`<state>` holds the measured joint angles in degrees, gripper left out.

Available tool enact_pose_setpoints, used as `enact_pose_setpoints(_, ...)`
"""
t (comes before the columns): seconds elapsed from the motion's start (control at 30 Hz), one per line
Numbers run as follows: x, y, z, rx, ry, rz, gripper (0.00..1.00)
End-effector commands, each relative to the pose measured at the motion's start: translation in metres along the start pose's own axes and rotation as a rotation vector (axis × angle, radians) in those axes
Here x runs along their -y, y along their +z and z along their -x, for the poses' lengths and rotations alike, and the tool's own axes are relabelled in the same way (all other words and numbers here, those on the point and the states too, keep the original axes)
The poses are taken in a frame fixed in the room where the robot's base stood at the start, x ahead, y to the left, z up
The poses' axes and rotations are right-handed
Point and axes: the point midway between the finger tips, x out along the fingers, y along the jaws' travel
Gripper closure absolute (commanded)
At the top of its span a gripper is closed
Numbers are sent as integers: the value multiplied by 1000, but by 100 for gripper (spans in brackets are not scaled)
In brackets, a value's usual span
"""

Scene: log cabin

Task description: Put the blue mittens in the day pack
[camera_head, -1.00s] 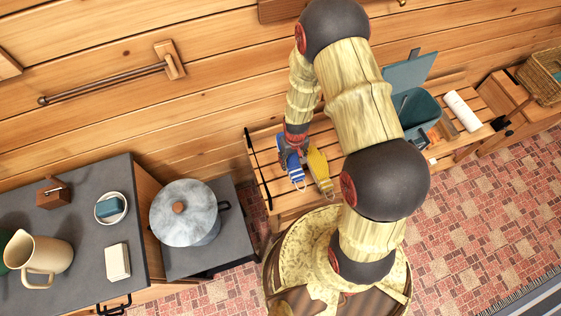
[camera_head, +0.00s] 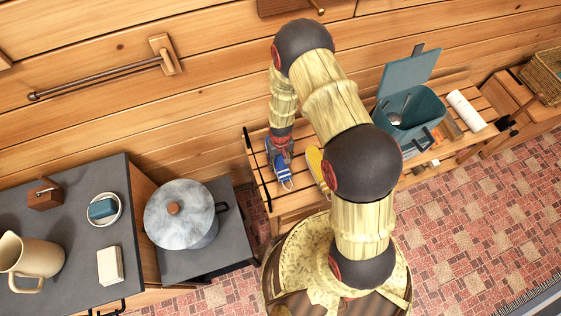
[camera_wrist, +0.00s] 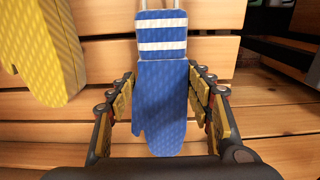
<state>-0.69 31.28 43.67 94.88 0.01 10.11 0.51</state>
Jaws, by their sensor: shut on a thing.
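The blue mittens (camera_head: 277,163), with white stripes at the cuff, are at the left part of the slatted bench (camera_head: 262,190). In the wrist view the blue mitten (camera_wrist: 165,100) lies between the two fingers of my gripper (camera_wrist: 163,110), which is shut on it. In the head view my gripper (camera_head: 282,147) is over the mittens and partly covers them. Whether the mittens touch the slats is hard to tell. The day pack (camera_head: 425,103) is teal, with its flap up and its top open, farther right on the bench. Some things show inside it.
Yellow mittens (camera_head: 316,168) lie just right of the blue ones, partly hidden by my arm; they also show in the wrist view (camera_wrist: 40,50). A white cylinder (camera_head: 466,111) lies right of the pack. A lidded pot (camera_head: 180,214) stands left of the bench. The log wall is behind.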

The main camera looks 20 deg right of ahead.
Motion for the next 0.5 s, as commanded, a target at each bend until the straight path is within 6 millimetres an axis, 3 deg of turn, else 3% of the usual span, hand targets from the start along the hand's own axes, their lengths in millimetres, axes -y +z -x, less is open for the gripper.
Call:
enact_pose_setpoints(0.2,0,0,-2,0,0,0,76)
enact_pose_setpoints(0.23,0,0,-3,1,0,0,48)
enact_pose_setpoints(0.5,0,0,-2,0,0,0,33)
